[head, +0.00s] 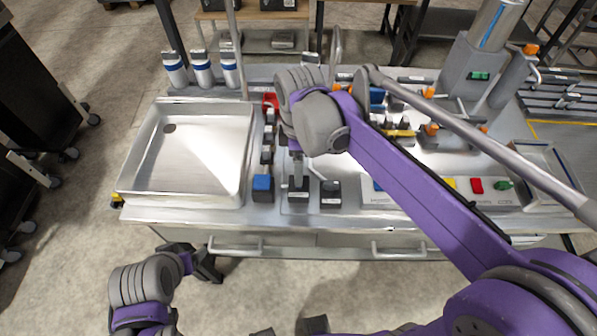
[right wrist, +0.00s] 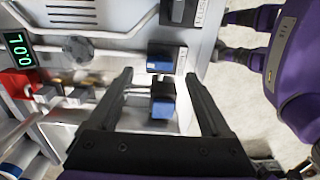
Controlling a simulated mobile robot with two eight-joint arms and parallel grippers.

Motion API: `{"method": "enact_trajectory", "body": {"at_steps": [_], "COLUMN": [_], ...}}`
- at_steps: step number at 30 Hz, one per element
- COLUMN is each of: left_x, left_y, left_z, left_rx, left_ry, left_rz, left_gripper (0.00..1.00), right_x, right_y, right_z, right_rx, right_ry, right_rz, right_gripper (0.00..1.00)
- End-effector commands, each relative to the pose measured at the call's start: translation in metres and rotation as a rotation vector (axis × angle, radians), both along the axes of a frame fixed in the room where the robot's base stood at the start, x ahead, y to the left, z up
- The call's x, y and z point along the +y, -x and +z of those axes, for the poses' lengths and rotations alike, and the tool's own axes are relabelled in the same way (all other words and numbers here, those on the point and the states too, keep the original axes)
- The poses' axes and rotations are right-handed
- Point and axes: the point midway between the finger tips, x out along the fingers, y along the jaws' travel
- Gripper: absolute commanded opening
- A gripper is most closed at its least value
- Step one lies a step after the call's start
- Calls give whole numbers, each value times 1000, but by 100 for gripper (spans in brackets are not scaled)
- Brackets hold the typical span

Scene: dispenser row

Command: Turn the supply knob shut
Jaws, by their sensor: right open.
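In the right wrist view a round grey knob (right wrist: 77,48) sits on the metal panel, left of my right gripper (right wrist: 160,85). In the head view my right arm hides much of the bench's middle, including most of that gripper. My left gripper (head: 205,264) is low in front of the bench, away from the controls; its opening is unclear.
A steel tray (head: 160,190) fills the bench's left side. A blue-topped block (head: 263,184) and a black block (head: 330,190) stand near the front edge. White bottles (head: 202,68) stand behind.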

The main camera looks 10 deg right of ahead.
Motion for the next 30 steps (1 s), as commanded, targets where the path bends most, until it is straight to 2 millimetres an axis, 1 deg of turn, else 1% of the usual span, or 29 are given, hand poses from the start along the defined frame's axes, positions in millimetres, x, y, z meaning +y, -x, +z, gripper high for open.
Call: {"method": "enact_trajectory", "body": {"at_steps": [1,3,6,9,13,19,20,21,26,30], "left_x": [0,0,0,0,0,0,0,0,0,0], "left_y": [0,1,1,1,1,1,1,1,1,1], "left_z": [-1,-2,-3,-4,-4,-4,-4,-4,-4,-4], "left_rx": [1,2,2,3,3,3,3,3,3,3], "left_ry": [0,0,0,0,0,0,0,0,0,0], "left_rz": [0,0,0,0,0,0,0,0,0,0], "left_gripper": [78,78,78,78,78,78,78,78,78,78], "right_x": [0,0,0,0,0,0,0,0,0,0], "right_y": [0,0,0,0,0,0,0,0,0,0], "right_z": [-10,-21,-33,-41,-44,-44,-44,-44,-44,-44], "right_rx": [0,0,0,0,0,-1,-1,-1,0,-1], "right_ry": [0,0,0,0,0,0,0,0,0,0], "right_rz": [0,-1,-1,-1,-1,-1,-1,-1,-1,-1], "right_gripper": [82,82,82,82,82,82,79,72,43,18]}}
